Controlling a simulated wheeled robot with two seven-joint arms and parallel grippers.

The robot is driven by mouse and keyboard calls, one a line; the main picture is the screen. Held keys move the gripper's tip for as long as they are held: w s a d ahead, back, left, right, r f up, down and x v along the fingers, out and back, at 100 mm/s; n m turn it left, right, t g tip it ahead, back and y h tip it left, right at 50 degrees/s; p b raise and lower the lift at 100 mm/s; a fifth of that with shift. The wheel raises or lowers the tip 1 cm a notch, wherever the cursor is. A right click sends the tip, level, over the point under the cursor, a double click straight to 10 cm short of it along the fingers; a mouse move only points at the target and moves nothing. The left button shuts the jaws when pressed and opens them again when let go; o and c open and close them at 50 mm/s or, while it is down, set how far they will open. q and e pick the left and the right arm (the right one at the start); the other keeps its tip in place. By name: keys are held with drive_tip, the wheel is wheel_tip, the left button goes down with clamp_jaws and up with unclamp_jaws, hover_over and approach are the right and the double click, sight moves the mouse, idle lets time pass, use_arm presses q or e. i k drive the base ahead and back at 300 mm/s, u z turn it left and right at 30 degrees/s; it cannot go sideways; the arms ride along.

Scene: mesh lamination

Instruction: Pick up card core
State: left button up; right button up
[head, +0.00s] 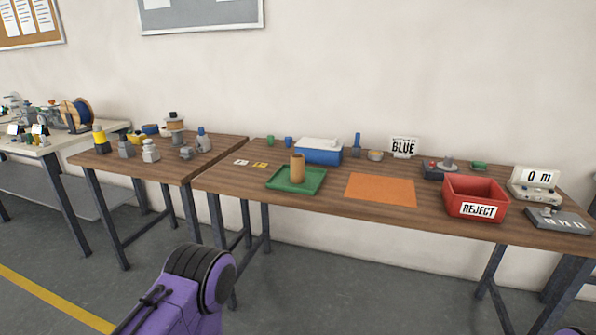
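A brown upright cylinder, which looks like the card core (297,168), stands on a green tray (316,180) on the wooden table. It stands near the tray's middle, with nothing touching it from above. Neither of my grippers shows in the head view. A purple and black part of my own arm fills the bottom, left of centre, well in front of the table and apart from the core.
An orange mat (381,190) lies right of the tray. A red REJECT bin (474,196) stands farther right. Behind the tray is a blue box with a white lid (319,150). A second table (132,162) with bottles adjoins at left. Floor in front is open.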

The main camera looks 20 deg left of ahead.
sight(297, 159)
drive_tip(key=u, duration=0.85)
drive_tip(key=i, duration=1.15)
drive_tip(key=z, duration=0.2)
